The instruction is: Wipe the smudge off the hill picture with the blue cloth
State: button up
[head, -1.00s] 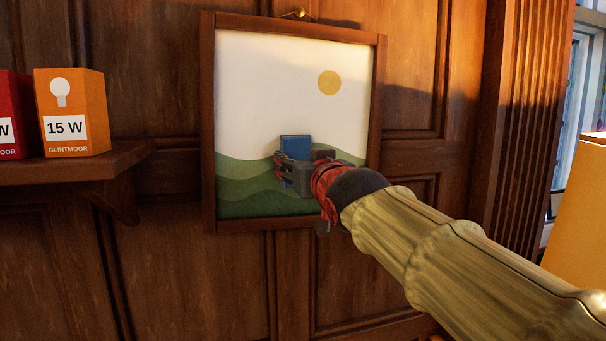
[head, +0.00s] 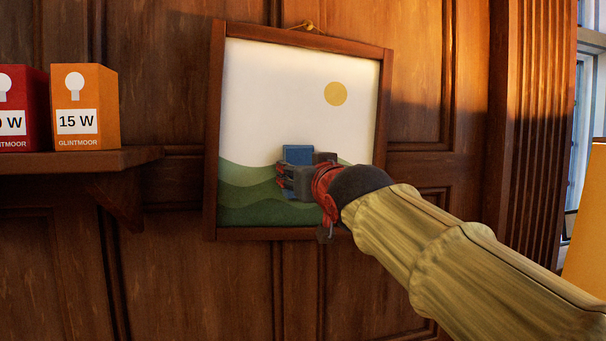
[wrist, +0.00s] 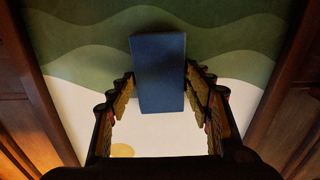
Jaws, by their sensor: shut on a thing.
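The hill picture (head: 270,95) hangs in a brown wooden frame on the panelled wall, with green hills below, a pale sky and a yellow sun. My gripper (head: 300,172) is in front of its lower middle, shut on the blue cloth (head: 298,154), which looks like a flat rectangular pad. In the wrist view, where the picture appears upside down, the cloth (wrist: 157,72) is between my fingers, over the border of hills and sky. I cannot tell whether it touches the picture. No smudge shows; my gripper and the cloth hide part of the hills.
A wooden shelf (head: 85,162) at left holds an orange bulb box (head: 86,105) and a red box (head: 22,110). The picture hangs by a cord from a hook (head: 308,26). A yellow-orange object (head: 588,220) and a window are at the right edge.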

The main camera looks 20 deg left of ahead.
jog(key=shift+b+v, duration=1.45)
jog(key=shift+v, duration=1.4)
jog(key=shift+s+f, duration=0.1)
jog(key=b+v, duration=0.1)
jog(key=v, duration=0.2)
